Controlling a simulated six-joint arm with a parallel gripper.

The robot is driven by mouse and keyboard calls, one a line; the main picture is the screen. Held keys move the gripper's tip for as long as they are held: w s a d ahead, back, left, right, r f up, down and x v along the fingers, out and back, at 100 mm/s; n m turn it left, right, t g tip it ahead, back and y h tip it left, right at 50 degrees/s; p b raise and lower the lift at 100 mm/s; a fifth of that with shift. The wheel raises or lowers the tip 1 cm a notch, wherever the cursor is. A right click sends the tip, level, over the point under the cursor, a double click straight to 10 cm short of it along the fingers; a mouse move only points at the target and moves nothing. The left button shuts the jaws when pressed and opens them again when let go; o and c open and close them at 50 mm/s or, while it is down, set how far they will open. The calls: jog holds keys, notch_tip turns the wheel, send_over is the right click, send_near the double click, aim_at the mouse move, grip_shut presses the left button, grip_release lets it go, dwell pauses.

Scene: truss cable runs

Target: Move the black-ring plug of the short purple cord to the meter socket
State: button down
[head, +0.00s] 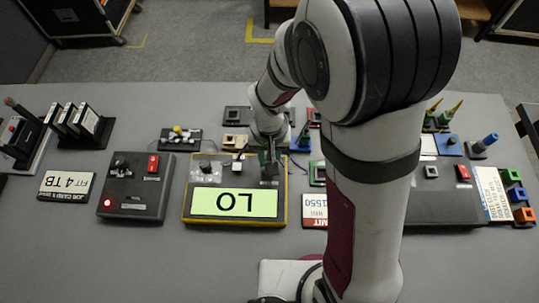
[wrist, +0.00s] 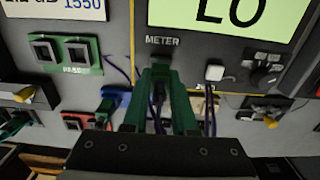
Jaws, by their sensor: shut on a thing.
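The meter (head: 287,196) is a yellow-edged box with a lit green display reading LO. Its METER label (wrist: 162,40) shows in the wrist view. My gripper (wrist: 158,78) has its green fingers just below that label, and they hide the meter socket. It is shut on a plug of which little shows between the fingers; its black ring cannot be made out. A dark purple cord (wrist: 158,98) hangs between the fingers. In the head view my gripper (head: 268,160) is over the meter's back edge. I cannot tell whether the plug is seated.
A white plug (wrist: 214,73) stands on the meter beside my gripper. A green two-socket block (wrist: 65,55) is at left in the wrist view. A dark box with a red switch (head: 153,163) stands left of the meter. Several small socket blocks crowd behind it; the table front is clear.

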jog(key=shift+f, duration=0.4)
dwell(0.6)
dwell(0.3)
jog(key=c, duration=0.6)
grip_release()
jog(key=shift+r, duration=2.5)
jog(key=shift+r, duration=2)
